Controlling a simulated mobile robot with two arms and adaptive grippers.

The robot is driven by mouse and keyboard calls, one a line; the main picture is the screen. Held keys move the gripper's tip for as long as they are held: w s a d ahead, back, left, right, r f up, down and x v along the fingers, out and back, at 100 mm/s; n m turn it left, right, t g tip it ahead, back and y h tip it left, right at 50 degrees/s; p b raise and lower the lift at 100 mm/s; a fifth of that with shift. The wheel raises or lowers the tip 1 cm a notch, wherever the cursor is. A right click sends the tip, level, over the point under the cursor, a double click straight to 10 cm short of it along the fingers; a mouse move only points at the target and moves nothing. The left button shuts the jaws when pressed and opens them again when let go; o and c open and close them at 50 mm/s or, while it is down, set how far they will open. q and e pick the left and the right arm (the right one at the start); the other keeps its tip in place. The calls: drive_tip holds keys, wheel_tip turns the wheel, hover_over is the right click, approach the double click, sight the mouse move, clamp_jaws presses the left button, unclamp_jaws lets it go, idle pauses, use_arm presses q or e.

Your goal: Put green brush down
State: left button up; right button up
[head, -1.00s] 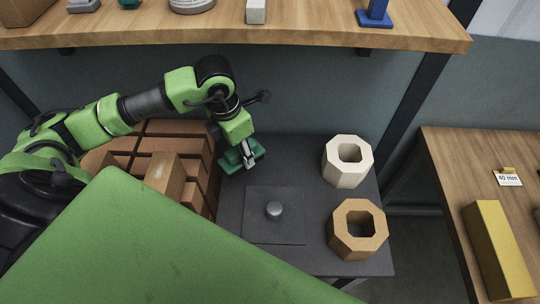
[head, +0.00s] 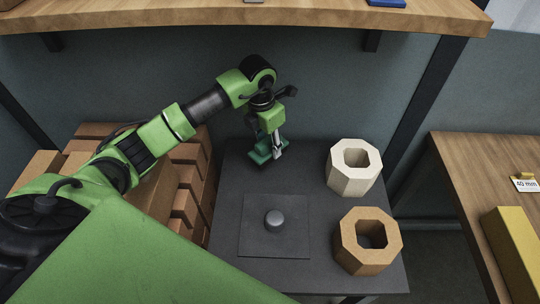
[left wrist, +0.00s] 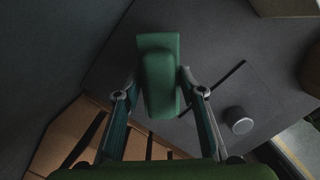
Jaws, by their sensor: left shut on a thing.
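The green brush (head: 258,154) is at the back left part of the dark table (head: 225,215) in the head view. My left gripper (head: 277,153) is shut on it. In the left wrist view the brush (left wrist: 158,75) sits between the two fingers of the left gripper (left wrist: 160,100), with the dark table top behind it. I cannot tell whether the brush touches the table. My right gripper is in neither view.
A flat dark plate with a round grey knob (head: 274,219) lies in front of the brush. A white octagonal ring (head: 343,181) and a tan one (head: 353,256) stand at the right. Stacked bricks (head: 187,176) border the left. A wooden shelf (head: 200,20) hangs above.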

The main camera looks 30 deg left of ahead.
sight(270, 152)
use_arm(q)
drive_tip(key=shift+w+f, duration=0.2)
drive_tip(key=shift+f, duration=0.15)
drive_tip(key=shift+w+f+b, duration=0.2)
drive_tip(key=shift+f+b, duration=1.2)
drive_tip(key=shift+f, duration=0.2)
drive_tip(key=shift+f, duration=0.2)
drive_tip(key=o, duration=1.3)
drive_tip(key=r+p, duration=0.3)
drive_tip(key=r, duration=0.1)
drive_tip(key=s+r+p, duration=0.1)
drive_tip(key=r+p, duration=0.1)
drive_tip(key=r, duration=0.2)
drive_tip(key=r+p, duration=0.3)
drive_tip(key=r, duration=0.1)
drive_tip(key=shift+s+a+r+p, duration=0.2)
drive_tip(key=shift+s+r+p, duration=0.05)
drive_tip(key=shift+p, duration=0.1)
